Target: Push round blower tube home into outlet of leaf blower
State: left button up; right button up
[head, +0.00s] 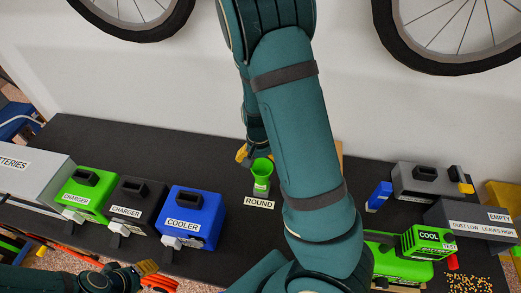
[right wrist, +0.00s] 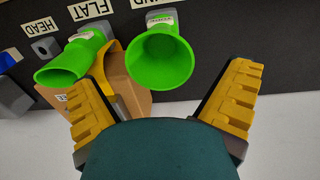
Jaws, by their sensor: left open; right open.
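The green round blower tube (head: 261,176) stands upright, flared end up, behind its ROUND label on the dark bench. My right gripper (head: 243,153) is just behind and left of it in the head view, largely hidden by my arm. In the right wrist view the tube's wide mouth (right wrist: 160,57) faces the open, empty jaws (right wrist: 166,85), and no contact is visible. The green leaf blower (head: 400,264) lies at the bench's front right with a green COOL block (head: 428,241) on it; my arm hides its left part and outlet. My left gripper (head: 146,268) is open and empty at lower left.
A green flat nozzle (right wrist: 75,58) and a cardboard box (right wrist: 130,94) stand close to the tube. A blue cooler (head: 191,215) and two chargers stand left. A blue piece (head: 379,195) and a grey bin (head: 470,220) stand right.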

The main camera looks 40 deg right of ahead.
jog(key=shift+w+r, duration=0.15)
jog(key=shift+r, duration=2.8)
jog(key=shift+a, duration=0.1)
